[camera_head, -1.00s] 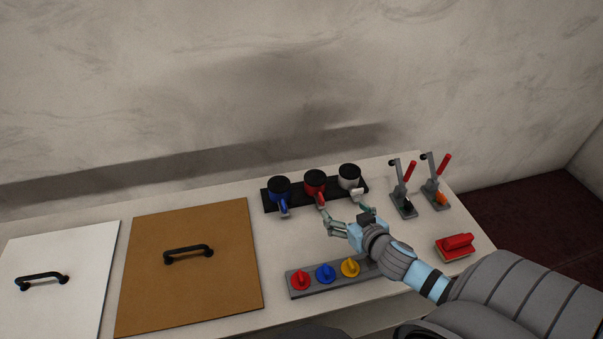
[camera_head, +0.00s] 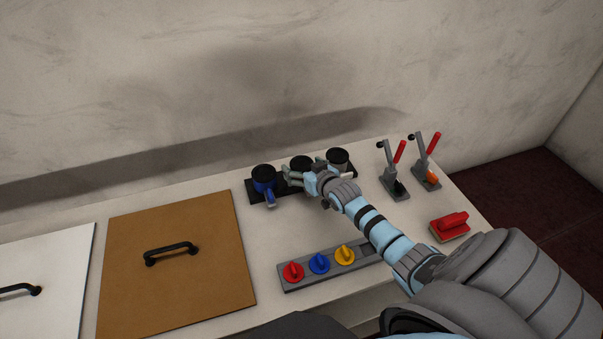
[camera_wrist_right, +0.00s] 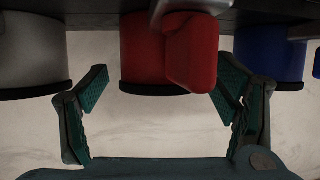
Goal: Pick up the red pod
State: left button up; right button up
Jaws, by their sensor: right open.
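The red pod, with a black top (camera_head: 301,162), stands in the middle of a black rack (camera_head: 258,196) between a blue pod (camera_head: 264,184) and a grey pod (camera_head: 338,161). My right gripper (camera_head: 302,174) is at its front and hides most of its red side. In the right wrist view the red pod (camera_wrist_right: 143,50) and its red handle (camera_wrist_right: 190,53) show between the two open fingers (camera_wrist_right: 163,80), with gaps on both sides. The grey pod (camera_wrist_right: 30,52) and the blue pod (camera_wrist_right: 268,58) flank it there. My left gripper is not in view.
A grey strip (camera_head: 300,284) with red, blue and yellow knobs lies in front. A brown panel (camera_head: 190,215) with a black handle lies left. The wall is behind.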

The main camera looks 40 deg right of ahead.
jog(key=shift+s+r, duration=0.1)
jog(key=shift+r, duration=0.05)
jog(key=shift+s+r, duration=0.1)
jog(key=shift+c, duration=1.2)
jog(key=c, duration=1.3)
jog(key=shift+o, duration=0.2)
